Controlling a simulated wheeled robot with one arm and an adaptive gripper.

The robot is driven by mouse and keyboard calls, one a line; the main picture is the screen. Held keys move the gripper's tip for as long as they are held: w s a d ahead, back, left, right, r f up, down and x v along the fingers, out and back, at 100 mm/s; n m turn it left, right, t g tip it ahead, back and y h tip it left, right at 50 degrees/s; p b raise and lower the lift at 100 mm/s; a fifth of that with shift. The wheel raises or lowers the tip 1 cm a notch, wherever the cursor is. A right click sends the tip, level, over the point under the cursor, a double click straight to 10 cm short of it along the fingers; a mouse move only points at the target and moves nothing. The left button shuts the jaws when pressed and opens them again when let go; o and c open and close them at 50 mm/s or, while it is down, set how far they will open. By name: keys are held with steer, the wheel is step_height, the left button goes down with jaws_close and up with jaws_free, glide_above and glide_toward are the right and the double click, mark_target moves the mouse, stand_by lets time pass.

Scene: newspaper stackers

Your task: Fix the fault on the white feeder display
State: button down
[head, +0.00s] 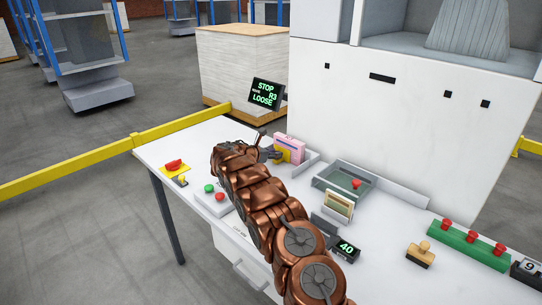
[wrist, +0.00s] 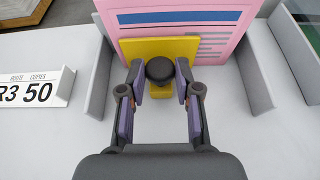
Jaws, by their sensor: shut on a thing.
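The display (head: 266,93) is black and reads "STOP", "R3" and "LOOSE" in green, with a smaller word I cannot read clearly. It stands at the table's back edge beside the white feeder (head: 400,100). My gripper (head: 272,152) is at the pink papers (head: 291,143) on the table. In the wrist view my gripper (wrist: 160,85) is shut on a dark round knob (wrist: 160,70) on a yellow plate (wrist: 187,48). The plate stands upright in front of the pink papers (wrist: 235,18), between grey dividers (wrist: 99,78). A card beside them reads "R3 50" (wrist: 35,90).
My arm covers the table's middle. A yellow rail (head: 70,175) runs behind.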

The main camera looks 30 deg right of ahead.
steer(key=c, duration=0.8)
jaws_free()
steer(key=shift+c, duration=0.2)
steer(key=v, duration=1.2)
